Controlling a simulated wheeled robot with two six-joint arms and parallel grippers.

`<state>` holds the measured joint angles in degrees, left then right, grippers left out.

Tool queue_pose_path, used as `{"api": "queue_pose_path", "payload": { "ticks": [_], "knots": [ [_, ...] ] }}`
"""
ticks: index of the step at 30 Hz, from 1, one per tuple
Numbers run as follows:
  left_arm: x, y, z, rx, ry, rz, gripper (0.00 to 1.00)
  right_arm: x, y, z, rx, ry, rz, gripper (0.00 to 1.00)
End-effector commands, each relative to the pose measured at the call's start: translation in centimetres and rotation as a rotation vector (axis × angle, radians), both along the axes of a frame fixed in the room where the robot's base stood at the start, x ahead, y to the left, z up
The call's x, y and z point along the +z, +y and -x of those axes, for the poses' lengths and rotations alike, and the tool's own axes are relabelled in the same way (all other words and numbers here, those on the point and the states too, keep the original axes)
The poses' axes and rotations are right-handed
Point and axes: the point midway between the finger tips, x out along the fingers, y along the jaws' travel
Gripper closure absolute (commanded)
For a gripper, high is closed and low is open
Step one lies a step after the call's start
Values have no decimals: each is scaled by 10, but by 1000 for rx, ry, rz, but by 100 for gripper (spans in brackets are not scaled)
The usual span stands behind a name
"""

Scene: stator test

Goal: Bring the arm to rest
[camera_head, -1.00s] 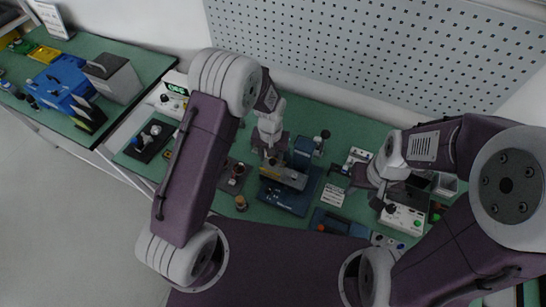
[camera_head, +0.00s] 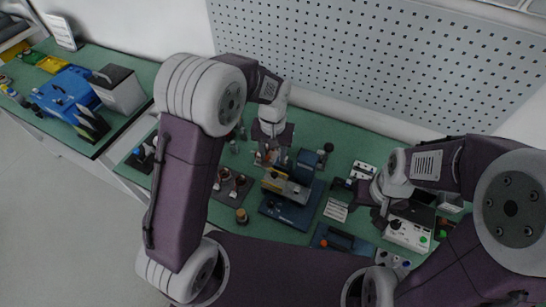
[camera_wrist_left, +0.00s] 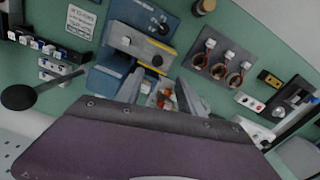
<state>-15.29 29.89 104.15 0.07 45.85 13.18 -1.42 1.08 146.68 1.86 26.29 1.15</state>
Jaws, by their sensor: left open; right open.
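My left gripper (camera_head: 268,159) is open above the green bench, just behind and left of the blue fixture (camera_head: 287,212). In the left wrist view its two fingers (camera_wrist_left: 160,92) stand apart, with small red and orange items in a container visible between them. A grey block with a yellow end (camera_head: 285,187) sits on the fixture; it also shows in the left wrist view (camera_wrist_left: 140,44). My right gripper (camera_head: 372,203) is over the right part of the bench, beside a white control box; its fingertips are hard to make out.
A dark tray with copper-wound rings (camera_head: 230,186) lies left of the fixture. A white box with buttons (camera_head: 408,234) stands at right. A black-knobbed lever (camera_wrist_left: 20,97) shows near my left gripper. A blue bin (camera_head: 62,88) stands on the left table. A pegboard (camera_head: 380,65) backs the bench.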

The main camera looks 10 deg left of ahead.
Motion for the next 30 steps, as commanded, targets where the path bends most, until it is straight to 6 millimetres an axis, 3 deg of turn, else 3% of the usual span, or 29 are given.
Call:
{"api": "queue_pose_path", "payload": {
  "ticks": [10, 14, 18, 24, 27, 30],
  "knots": [
    [-1, 1, -1, 3, 0, 0, 55, -1, 0, 0, 0, 0, 0, 55],
    [17, 23, -8, 65, -59, 14, 55, -10, 0, 0, 0, 0, 0, 55],
    [23, 67, 45, 153, -77, 19, 55, -22, 0, 0, 0, 0, 0, 55],
    [-1, 91, 124, 139, -85, 20, 55, -26, 0, 0, 0, 0, 0, 55],
    [-14, 91, 144, 93, -74, 19, 55, -25, 0, 0, 0, 0, 0, 55],
    [-13, 90, 136, 59, -105, 19, 55, -25, 0, 0, 0, 0, 0, 55]
  ]
}}
